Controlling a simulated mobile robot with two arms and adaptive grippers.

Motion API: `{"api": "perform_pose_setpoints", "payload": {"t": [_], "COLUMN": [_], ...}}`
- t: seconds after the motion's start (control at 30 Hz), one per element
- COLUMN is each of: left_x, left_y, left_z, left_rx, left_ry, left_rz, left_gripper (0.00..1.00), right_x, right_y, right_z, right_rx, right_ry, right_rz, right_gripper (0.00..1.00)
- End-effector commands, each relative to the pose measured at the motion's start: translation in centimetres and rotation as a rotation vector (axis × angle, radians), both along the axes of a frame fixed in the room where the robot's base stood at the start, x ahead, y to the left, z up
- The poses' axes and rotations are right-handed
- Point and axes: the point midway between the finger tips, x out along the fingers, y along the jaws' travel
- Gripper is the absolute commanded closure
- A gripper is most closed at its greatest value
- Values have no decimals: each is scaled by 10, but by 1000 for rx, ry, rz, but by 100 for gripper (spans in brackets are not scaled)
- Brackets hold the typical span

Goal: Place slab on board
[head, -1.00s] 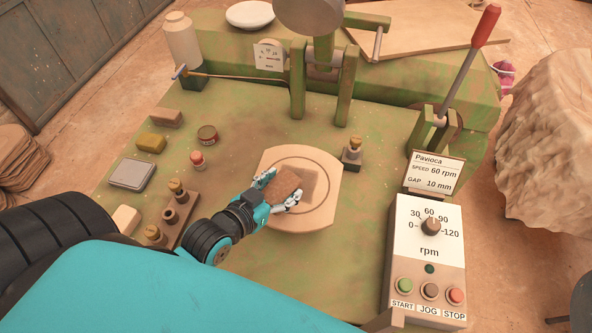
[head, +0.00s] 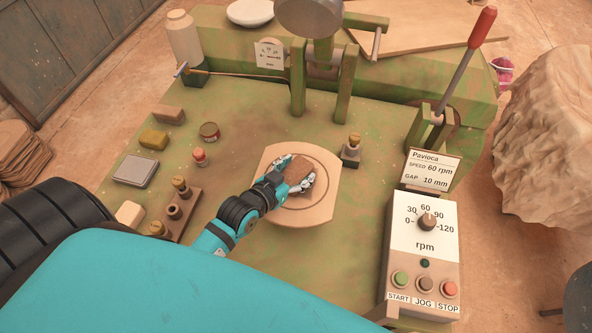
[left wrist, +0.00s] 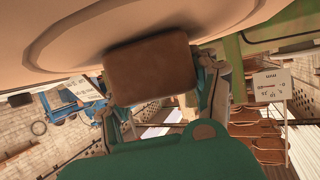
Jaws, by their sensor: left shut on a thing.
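The slab (head: 298,172) is a brown block held between the fingers of my left gripper (head: 287,184). In the left wrist view the slab (left wrist: 152,68) sits between the two fingers, close to the board. The board (head: 325,211) is a pale beige plate with rounded ends and a ring mark, lying on the green machine top. The slab is over the board's upper middle part. I cannot tell whether it touches the board. My right gripper is not in view.
A brass-topped post (head: 351,150) stands just right of the board. The control box (head: 424,250) and a red-handled lever (head: 467,62) stand at right.

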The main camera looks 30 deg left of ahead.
Motion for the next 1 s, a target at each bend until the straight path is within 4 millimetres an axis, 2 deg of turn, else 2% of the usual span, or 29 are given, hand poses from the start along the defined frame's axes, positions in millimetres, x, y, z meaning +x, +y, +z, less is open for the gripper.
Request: {"api": "perform_pose_setpoints", "payload": {"t": [0.1, 0.13, 0.3, 0.67, 0.77, 1.0], "left_x": [1, 0, 0, -2, -14, -61], "left_y": [0, 0, 0, 0, 2, 8], "left_z": [-1, -2, -2, 1, 4, 23], "left_rx": [0, 0, 0, 0, 0, 2], "left_ry": [-3, 0, 1, 0, 1, 3], "left_rz": [0, 0, 0, 0, 0, -2], "left_gripper": [95, 38, 15, 15, 15, 15], "right_x": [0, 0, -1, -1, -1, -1], "right_y": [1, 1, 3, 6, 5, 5], "right_z": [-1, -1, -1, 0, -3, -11], "right_rx": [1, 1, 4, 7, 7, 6], "right_ry": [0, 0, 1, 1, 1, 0], "right_rz": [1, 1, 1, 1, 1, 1], "right_gripper": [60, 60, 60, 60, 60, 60]}}
